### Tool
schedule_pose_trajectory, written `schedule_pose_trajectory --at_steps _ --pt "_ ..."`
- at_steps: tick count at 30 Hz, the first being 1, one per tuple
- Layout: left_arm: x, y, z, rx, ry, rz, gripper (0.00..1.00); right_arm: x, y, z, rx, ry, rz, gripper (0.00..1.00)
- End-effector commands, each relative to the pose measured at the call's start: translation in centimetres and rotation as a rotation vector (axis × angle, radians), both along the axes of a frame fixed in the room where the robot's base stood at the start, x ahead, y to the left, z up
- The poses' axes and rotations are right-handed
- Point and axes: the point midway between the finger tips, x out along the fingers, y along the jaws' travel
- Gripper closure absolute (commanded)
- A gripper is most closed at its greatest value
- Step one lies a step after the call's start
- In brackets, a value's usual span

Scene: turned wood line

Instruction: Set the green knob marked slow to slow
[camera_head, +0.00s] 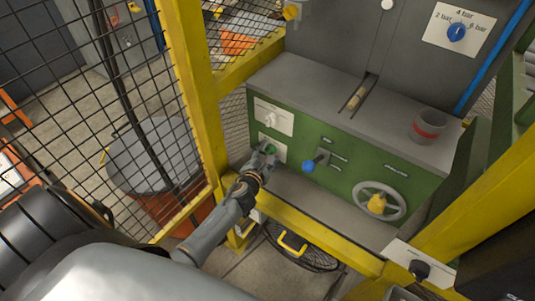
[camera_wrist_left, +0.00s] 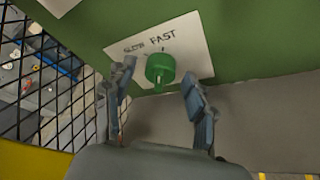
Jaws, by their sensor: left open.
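The green knob (camera_wrist_left: 160,68) sits on a white label plate (camera_wrist_left: 198,50) on the green machine front. The plate reads SLOW on the left and FAST to its right in the left wrist view. I cannot tell for sure which word the knob points to. In the head view the knob (camera_head: 271,149) is partly covered by my left gripper (camera_head: 263,156). My left gripper (camera_wrist_left: 158,78) is open, with one finger on each side of the knob and nothing clearly gripped. My right gripper is not in view.
A white knob plate (camera_head: 285,122) is above, a blue-ended lever (camera_head: 308,166) and a handwheel (camera_head: 361,190) to the right. A grey cup with a red band (camera_head: 428,126) stands on the machine top. A yellow post (camera_head: 190,75) and rail (camera_head: 325,233) frame the opening; mesh fencing is left.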

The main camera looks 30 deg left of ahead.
Motion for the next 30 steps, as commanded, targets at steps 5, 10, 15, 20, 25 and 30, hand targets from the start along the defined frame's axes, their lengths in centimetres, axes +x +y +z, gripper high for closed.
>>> schedule_pose_trajectory --at_steps 5,10,15,20,25,30 --pt "0.0 0.0 0.0 0.000 0.000 0.000 0.77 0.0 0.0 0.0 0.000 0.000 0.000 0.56" --pt "0.0 0.0 0.0 0.000 0.000 0.000 0.99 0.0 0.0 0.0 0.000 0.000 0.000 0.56" --pt "0.0 0.0 0.1 -0.011 0.001 -0.001 0.99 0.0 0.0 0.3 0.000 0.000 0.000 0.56" --pt "0.0 0.1 0.3 -0.055 0.005 -0.002 0.99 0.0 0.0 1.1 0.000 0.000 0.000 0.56" --pt "0.0 0.2 0.6 -0.156 0.013 -0.002 0.99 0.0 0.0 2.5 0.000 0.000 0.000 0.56" --pt "0.0 0.3 0.6 -0.301 0.027 -0.002 0.99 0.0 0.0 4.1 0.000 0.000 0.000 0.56"
